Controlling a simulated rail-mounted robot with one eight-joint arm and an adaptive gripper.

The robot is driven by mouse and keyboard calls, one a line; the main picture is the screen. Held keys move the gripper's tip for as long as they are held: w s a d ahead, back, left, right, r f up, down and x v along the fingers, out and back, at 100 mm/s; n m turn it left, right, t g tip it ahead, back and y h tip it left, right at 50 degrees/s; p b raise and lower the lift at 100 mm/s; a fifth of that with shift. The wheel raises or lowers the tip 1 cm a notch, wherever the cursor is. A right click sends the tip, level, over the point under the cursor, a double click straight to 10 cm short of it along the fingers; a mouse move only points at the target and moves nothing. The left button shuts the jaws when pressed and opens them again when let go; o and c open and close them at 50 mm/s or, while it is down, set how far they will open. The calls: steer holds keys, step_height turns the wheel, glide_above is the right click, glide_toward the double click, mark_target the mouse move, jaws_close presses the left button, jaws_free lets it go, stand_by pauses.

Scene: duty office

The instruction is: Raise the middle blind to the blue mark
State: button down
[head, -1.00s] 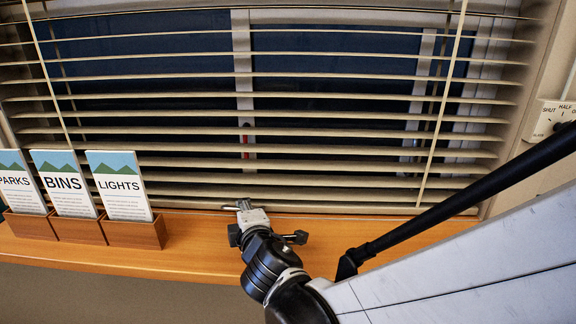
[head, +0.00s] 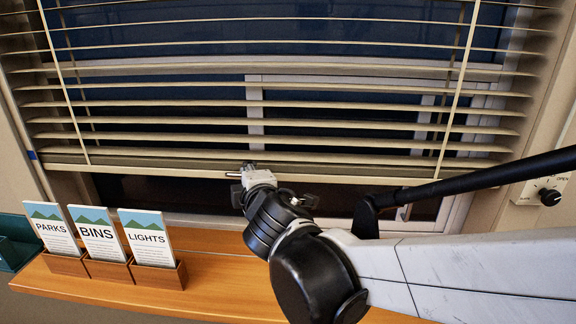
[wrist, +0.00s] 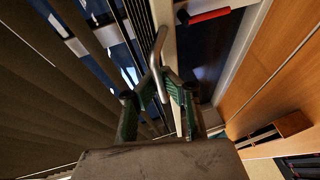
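The cream slatted blind (head: 330,120) hangs across the window in the head view. Its bottom rail (head: 140,174) is above the sill, with dark glass showing below it. A small blue mark (head: 32,155) is on the frame at the left, close to the height of the rail's left end. My gripper (head: 248,172) is at the middle of the rail. In the wrist view, my gripper's green fingers (wrist: 160,88) are closed around a bent metal handle (wrist: 157,55). The exact finger contact is partly hidden.
A wooden leaflet holder (head: 110,270) with PARKS, BINS and LIGHTS cards stands on the wooden sill (head: 225,285) at left. A dark green object (head: 15,240) is beside it. A wall knob (head: 549,196) is at right. A red handle (wrist: 208,15) shows in the wrist view.

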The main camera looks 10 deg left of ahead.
steer(key=shift+r+p, duration=0.6)
steer(key=shift+r, duration=1)
steer(key=c, duration=2.1)
jaws_free()
steer(key=shift+v, duration=6)
